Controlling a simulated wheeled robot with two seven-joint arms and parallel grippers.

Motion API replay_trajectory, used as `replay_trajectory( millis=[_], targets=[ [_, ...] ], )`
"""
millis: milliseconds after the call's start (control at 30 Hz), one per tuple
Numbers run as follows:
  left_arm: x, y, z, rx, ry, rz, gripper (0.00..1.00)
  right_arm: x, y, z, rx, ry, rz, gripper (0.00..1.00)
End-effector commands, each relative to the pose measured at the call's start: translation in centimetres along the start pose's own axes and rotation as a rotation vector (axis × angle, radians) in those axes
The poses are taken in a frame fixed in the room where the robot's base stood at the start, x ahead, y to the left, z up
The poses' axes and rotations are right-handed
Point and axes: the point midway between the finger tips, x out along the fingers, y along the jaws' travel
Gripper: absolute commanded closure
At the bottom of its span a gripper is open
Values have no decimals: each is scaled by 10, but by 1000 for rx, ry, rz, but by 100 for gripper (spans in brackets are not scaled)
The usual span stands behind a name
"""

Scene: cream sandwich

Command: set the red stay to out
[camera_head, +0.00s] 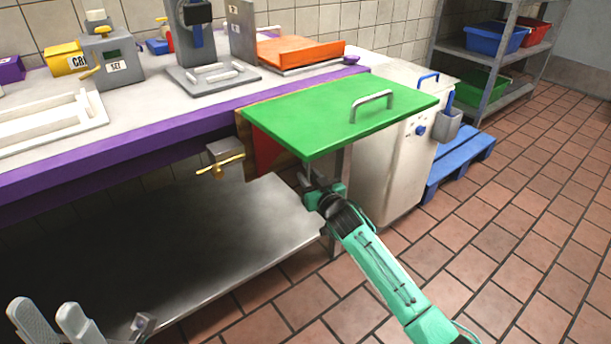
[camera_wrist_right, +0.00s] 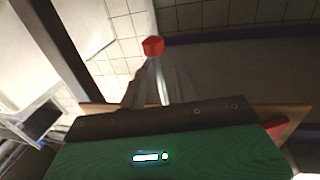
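A red panel (camera_head: 265,152), which looks like the red stay, shows under the left edge of the green leaf (camera_head: 345,112). The leaf hides most of it. My right gripper (camera_head: 309,178) is under the leaf's front edge, to the right of the red panel; the leaf hides its fingertips. In the right wrist view a red knob-like piece (camera_wrist_right: 153,46) shows at the ends of the blurred fingers; whether they touch or grip it is unclear. A bit of red (camera_wrist_right: 283,128) also shows at the right edge there. My left gripper (camera_head: 44,308) is open and empty at bottom left.
A brass-handled valve (camera_head: 220,168) sits under the purple-edged counter (camera_head: 150,150), left of the red panel. A steel lower shelf (camera_head: 215,240) lies below. The tiled floor at right is free.

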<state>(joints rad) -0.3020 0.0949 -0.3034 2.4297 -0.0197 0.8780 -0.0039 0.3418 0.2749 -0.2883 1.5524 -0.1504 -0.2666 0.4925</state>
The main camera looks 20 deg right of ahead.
Motion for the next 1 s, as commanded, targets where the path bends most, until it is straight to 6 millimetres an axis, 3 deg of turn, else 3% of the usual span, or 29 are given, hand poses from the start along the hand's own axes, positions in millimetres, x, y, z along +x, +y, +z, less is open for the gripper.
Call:
replay_trajectory(
  millis=[233, 633, 800, 1000],
  targets=[
    [2, 0, -2, 1, 27, 5, 64, 25, 0, 1, 1, 0, 0, 69],
    [4, 0, -2, 1, 32, 6, 64, 30, 0, 0, 1, 0, -1, 69],
    [4, 0, -2, 1, 31, 6, 64, 30, 0, 0, 1, 0, -1, 100],
    [3, 0, -2, 1, 29, 5, 64, 30, 0, 0, 1, 0, -1, 100]
  ],
)
